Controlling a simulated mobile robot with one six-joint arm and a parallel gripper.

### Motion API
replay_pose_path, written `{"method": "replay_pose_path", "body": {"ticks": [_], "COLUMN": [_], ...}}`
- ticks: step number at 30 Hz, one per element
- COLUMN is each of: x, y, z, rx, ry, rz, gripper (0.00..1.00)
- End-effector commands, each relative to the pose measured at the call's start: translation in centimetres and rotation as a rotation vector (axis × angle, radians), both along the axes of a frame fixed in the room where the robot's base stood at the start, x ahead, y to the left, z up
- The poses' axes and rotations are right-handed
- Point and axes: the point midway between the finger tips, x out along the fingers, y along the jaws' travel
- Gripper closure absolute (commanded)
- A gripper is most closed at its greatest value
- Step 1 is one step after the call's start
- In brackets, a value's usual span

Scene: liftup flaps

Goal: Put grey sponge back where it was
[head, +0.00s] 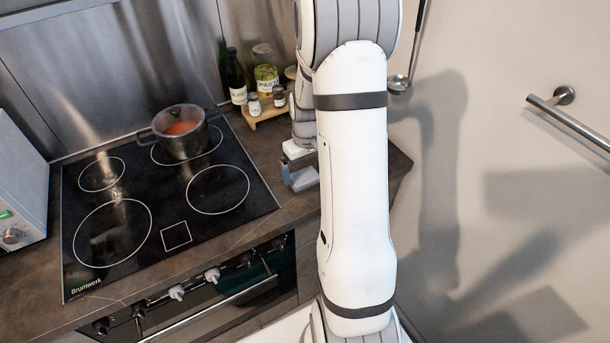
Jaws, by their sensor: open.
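My gripper (299,167) is low over the counter, right of the hob, and my white arm hides much of it. It is open. A small blue-grey shape shows at its tip, by the counter. I cannot tell whether this is the grey sponge or part of the gripper's fingers. No other sponge can be made out; the counter behind my arm is hidden.
A dark pot (181,137) with red contents stands on the back of the black hob (150,221). Bottles and jars stand around a small wooden stand (264,113) behind my gripper. A ladle (401,82) hangs at the wall. A rail (572,124) is at the right.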

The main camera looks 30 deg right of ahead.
Motion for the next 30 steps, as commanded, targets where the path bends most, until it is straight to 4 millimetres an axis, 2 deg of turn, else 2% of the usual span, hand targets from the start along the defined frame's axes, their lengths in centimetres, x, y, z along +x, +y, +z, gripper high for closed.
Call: {"method": "replay_pose_path", "body": {"ticks": [3,9,16,19,23,27,30], "x": [0.1,0.0,0.0,-0.6,-2.8,-6.8,-9.9], "y": [-0.1,0.0,0.0,0.9,3.7,7.5,9.7], "z": [2.8,6.8,9.2,10.5,13.2,16.2,17.7], "rx": [-0.003,-0.002,-0.001,-0.005,-0.016,-0.023,-0.023], "ry": [-0.007,-0.005,-0.004,-0.016,-0.059,-0.123,-0.169], "rz": [0.000,-0.001,-0.001,0.000,-0.003,-0.009,-0.016], "gripper": [0.02,0.02,0.02,0.02,0.02,0.02,0.02]}}
